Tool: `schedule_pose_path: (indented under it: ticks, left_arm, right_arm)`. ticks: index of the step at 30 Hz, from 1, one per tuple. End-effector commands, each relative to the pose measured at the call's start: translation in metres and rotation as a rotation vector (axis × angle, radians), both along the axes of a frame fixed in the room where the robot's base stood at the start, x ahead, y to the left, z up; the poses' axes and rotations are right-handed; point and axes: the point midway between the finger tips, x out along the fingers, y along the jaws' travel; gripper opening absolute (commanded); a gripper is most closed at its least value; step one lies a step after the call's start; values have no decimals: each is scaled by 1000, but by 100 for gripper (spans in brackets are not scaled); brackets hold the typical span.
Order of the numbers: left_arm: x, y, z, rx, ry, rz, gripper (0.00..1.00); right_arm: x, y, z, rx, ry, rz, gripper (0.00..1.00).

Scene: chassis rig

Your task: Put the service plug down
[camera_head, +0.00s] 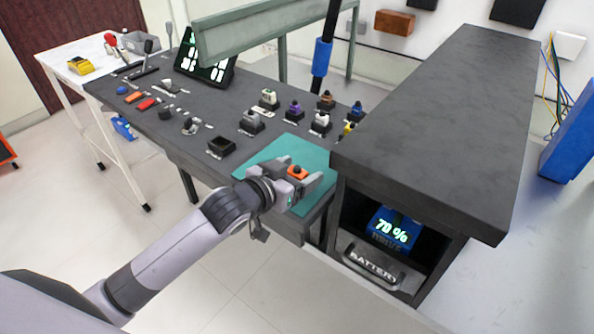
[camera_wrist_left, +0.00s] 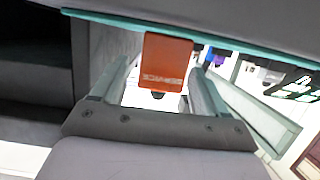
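The orange service plug (camera_head: 297,173), with a black knob on top, is at the teal mat (camera_head: 318,157) on the near right part of the dark bench. In the left wrist view the plug (camera_wrist_left: 166,65) shows its lettered orange face, against the edge of the teal mat (camera_wrist_left: 110,20). My left gripper (camera_head: 301,184) is around the plug, one finger on each side. In the left wrist view its fingers (camera_wrist_left: 160,85) are spread, with a clear gap on the plug's left side. Contact under the plug is partly hidden. My right gripper is not in view.
A dark raised cabinet (camera_head: 440,110) stands right of the mat, with a blue battery (camera_head: 392,230) reading 70 % inside. An empty black holder (camera_head: 221,147) and several coloured plugs stand behind and left of the mat. A green beam (camera_head: 270,28) crosses above the bench.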

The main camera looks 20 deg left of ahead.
Motion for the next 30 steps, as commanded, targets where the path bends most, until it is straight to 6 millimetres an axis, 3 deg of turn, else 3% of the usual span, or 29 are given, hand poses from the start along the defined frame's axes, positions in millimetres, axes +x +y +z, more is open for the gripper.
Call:
schedule_pose_path:
  ticks: [10, 14, 30]
  left_arm:
    - [0, 0, 5, 0, -2, 0, 74]
    - [-10, 3, 6, 0, 1, 0, 74]
    - [-90, 33, 32, 1, 2, 0, 74]
  right_arm:
    - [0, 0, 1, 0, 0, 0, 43]
    - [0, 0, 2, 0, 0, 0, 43]
    - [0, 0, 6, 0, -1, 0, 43]
